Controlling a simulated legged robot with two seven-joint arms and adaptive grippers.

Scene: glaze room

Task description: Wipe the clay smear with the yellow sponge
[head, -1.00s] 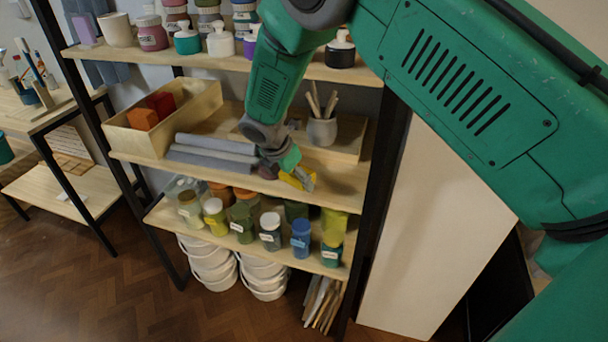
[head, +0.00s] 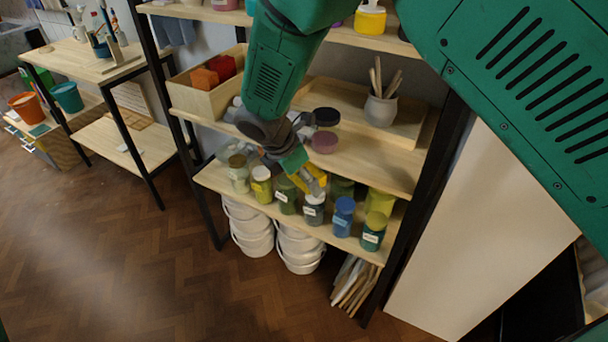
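My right gripper (head: 313,182) hangs at the front of the shelf unit, in front of the lower shelf's jars. It is shut on a small yellow block, which looks like the yellow sponge (head: 321,177); the fingers hide most of it. My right arm comes in from the right and its forearm covers part of the middle shelf. I cannot make out a clay smear in this view. My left gripper is not in view.
The middle shelf (head: 395,178) holds a wooden box (head: 200,102), a grey pot with tools (head: 381,110), a black-lidded jar (head: 327,118) and a mauve round thing (head: 323,143). Several jars line the lower shelf (head: 212,177). White buckets (head: 250,240) stand below. Open floor (head: 120,260) lies left.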

